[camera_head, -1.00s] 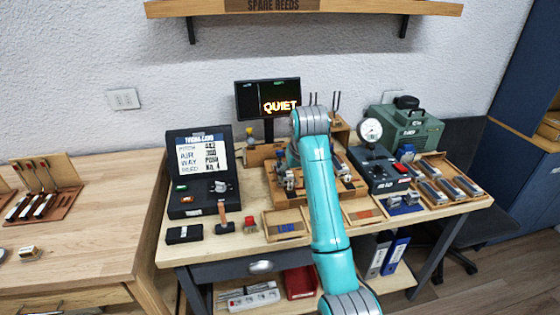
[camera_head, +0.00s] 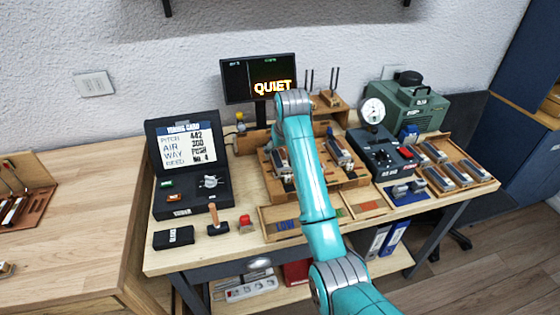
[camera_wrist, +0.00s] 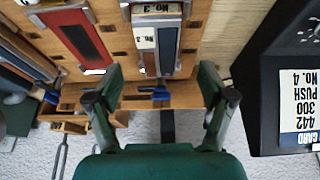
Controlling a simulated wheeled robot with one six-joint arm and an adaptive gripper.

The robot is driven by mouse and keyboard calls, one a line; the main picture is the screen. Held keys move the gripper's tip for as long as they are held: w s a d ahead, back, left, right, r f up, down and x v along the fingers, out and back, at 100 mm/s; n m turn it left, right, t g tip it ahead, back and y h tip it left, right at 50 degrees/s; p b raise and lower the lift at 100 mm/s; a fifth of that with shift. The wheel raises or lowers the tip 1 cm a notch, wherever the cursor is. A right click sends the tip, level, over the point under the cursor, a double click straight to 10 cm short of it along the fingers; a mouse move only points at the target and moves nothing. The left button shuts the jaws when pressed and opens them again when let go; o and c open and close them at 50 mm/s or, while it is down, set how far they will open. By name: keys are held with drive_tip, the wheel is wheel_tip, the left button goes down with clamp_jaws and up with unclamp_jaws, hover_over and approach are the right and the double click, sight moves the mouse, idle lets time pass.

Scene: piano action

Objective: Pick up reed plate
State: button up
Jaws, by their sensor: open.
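In the wrist view, my gripper (camera_wrist: 158,74) is open, with its two green fingers spread and nothing seen between the tips. Ahead of it, roughly between the fingers, a narrow metal reed plate (camera_wrist: 167,50) lies in a holder beside a pale "No. 3" label. A small blue piece (camera_wrist: 158,94) sits at the holder's near end. A red block with a dark strip (camera_wrist: 78,38) lies to the left on the same wooden rack. In the head view the wooden rack (camera_head: 350,184) bears several of these pieces; my arm hides part of it and my gripper.
A card stand (camera_head: 190,160) reads "REED No. 4". The screen (camera_head: 258,78) reads "QUIET". A gauge box (camera_head: 380,155) and a tray of several reed blocks (camera_head: 450,172) stand right.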

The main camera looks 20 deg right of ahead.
sight(280, 158)
drive_tip(key=shift+x, duration=2.55)
drive_tip(key=shift+w+d, duration=0.1)
drive_tip(key=shift+w, duration=0.05)
drive_tip(key=c, duration=1.3)
